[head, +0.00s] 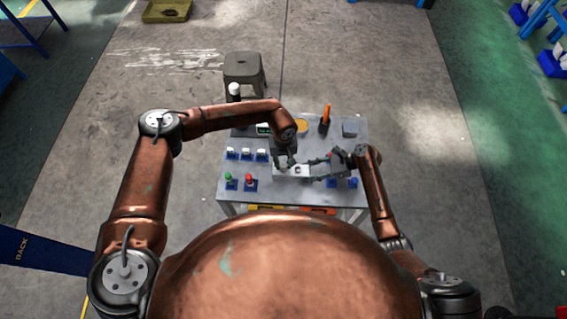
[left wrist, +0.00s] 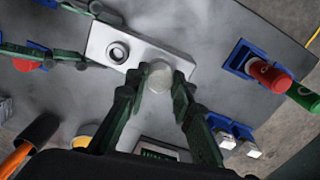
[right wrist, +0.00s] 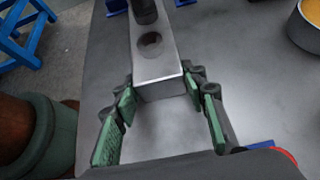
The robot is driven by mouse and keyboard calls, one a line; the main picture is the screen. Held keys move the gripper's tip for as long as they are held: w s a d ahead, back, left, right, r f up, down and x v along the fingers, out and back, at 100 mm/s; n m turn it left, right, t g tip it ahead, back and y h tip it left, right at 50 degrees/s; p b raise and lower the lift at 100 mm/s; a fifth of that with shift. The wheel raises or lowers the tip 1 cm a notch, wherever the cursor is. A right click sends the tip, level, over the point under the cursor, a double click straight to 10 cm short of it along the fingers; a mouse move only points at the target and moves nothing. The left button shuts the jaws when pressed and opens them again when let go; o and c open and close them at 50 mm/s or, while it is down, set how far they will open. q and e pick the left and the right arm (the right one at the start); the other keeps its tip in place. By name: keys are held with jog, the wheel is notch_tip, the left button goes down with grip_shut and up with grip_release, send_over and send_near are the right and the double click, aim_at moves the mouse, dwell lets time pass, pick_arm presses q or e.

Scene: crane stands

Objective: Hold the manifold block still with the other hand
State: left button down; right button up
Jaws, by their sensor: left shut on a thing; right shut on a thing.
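The manifold block (head: 293,171) is a pale metal bar lying over the grey table. In the left wrist view the block (left wrist: 97,42) shows one open round port. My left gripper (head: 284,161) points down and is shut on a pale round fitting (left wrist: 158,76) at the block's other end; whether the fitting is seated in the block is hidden. My right gripper (right wrist: 162,88) is shut on the near end of the block (right wrist: 155,68), one finger on each side. In the head view my right gripper (head: 316,167) reaches the block from the right.
White-capped fittings (head: 246,154) stand in a row at the table's left. A yellow-filled round container (head: 302,126), an orange-handled tool (head: 326,115) and a stool (head: 243,68) are behind.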

pick_arm(q)
jog(key=m, duration=0.4)
jog(key=shift+m, duration=0.3)
jog(key=m, duration=0.5)
jog(key=c, duration=1.6)
grip_release()
jog(key=shift+c, duration=0.7)
